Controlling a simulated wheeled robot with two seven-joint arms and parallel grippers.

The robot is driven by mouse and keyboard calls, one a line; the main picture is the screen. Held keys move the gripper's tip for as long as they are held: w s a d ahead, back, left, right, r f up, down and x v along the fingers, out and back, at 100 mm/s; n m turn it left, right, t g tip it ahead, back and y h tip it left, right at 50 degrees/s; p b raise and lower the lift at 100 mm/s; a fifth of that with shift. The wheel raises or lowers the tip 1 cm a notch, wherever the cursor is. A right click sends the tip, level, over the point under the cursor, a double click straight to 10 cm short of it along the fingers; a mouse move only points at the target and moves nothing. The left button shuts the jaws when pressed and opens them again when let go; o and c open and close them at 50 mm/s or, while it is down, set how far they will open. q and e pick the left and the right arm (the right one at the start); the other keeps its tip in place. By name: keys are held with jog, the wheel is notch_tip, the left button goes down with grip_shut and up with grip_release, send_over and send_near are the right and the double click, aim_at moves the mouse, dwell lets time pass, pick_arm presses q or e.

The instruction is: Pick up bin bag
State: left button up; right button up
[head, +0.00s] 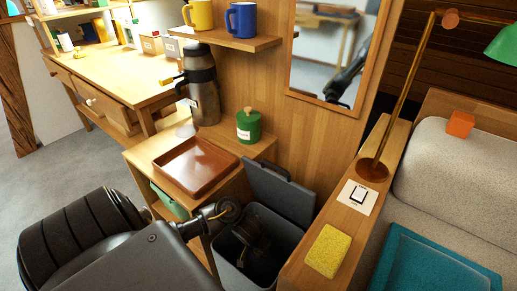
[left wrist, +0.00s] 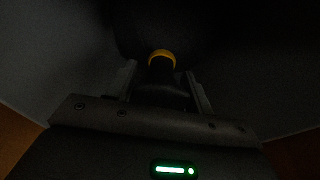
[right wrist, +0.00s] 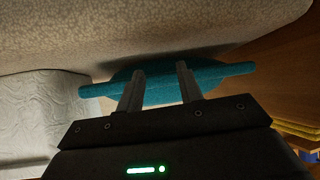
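The grey bin (head: 285,243) stands open beside the wooden cabinet, its lid (head: 281,190) raised at the back. The black bin bag (left wrist: 158,28) is inside, dark and hard to make out; it shows a narrow neck with a yellow tie (left wrist: 162,56). My left gripper (head: 252,245) is down inside the bin. In the left wrist view its fingers (left wrist: 164,90) stand apart, one on each side of the neck, with gaps showing. My right gripper (right wrist: 162,80) is open, with its fingers in front of a teal item (right wrist: 218,76); nothing is seen held.
The bin sits tightly between the cabinet with a brown tray (head: 195,166) and the wooden armrest, which carries a yellow sponge (head: 328,251), a switch (head: 358,196) and a lamp (head: 374,170). A green canister (head: 248,127) stands behind.

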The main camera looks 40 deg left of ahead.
pick_arm(q)
grip_shut()
pick_arm(e)
jog(key=shift+a+r, duration=0.1)
jog(key=shift+a, duration=0.15)
